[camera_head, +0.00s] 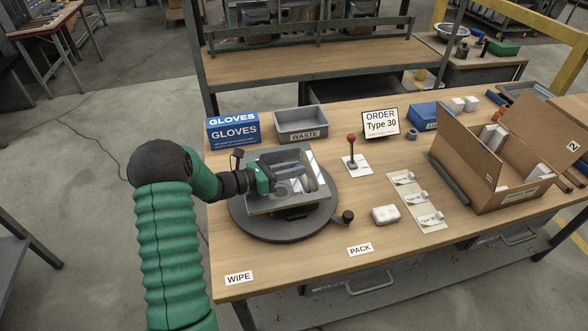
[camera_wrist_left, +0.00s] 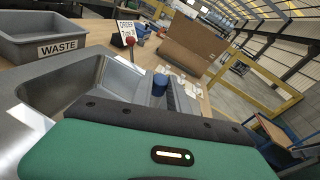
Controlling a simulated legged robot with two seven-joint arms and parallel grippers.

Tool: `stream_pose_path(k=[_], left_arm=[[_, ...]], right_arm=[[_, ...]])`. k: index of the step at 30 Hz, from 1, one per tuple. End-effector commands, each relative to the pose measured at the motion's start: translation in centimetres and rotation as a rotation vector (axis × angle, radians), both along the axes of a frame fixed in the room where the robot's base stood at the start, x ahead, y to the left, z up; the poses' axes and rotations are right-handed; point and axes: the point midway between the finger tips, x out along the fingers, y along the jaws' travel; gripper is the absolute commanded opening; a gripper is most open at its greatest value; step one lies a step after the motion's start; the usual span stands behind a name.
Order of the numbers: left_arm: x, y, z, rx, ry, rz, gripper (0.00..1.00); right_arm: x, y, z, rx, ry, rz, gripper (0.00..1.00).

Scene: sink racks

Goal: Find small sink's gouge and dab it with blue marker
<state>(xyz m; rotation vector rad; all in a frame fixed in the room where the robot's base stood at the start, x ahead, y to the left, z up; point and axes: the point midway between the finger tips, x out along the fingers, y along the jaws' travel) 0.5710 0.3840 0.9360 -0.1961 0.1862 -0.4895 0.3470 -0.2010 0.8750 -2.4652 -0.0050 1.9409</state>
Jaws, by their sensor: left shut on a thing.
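The small grey metal sink (camera_head: 256,208) sits tilted on a round dark turntable (camera_head: 262,229) at the left of the bench. My left gripper (camera_head: 296,185) reaches over the sink from the left, its fingers above the basin. In the left wrist view a blue cylinder, seemingly the blue marker (camera_wrist_left: 160,82), stands between the grey fingers, which are shut on it. The sink's basin (camera_wrist_left: 60,85) shows beyond my green gripper body. Whether the marker's tip touches the sink is hidden, and I cannot make out a gouge. My right gripper is not in view.
A grey WASTE bin (camera_head: 301,122) and a blue GLOVES box (camera_head: 233,130) stand behind the sink. The bench's front is mostly clear.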

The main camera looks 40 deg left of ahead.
Motion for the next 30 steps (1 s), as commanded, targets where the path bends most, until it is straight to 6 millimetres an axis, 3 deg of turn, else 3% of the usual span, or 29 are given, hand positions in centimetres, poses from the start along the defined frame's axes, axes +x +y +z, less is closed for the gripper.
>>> stream_pose_path(k=[1, 18, 30], left_arm=[[-0.4, -0.2, -0.6, -0.006, 0.025, 0.001, 0.0], [-0.3, -0.3, 5.8, 0.0, 0.01, 0.001, 0.0], [-0.2, -0.2, 6.3, -0.003, 0.007, 0.002, 0.0]], right_arm=[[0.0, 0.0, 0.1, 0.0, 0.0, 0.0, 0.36], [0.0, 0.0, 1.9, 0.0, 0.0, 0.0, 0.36], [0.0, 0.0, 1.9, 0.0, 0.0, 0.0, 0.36]])
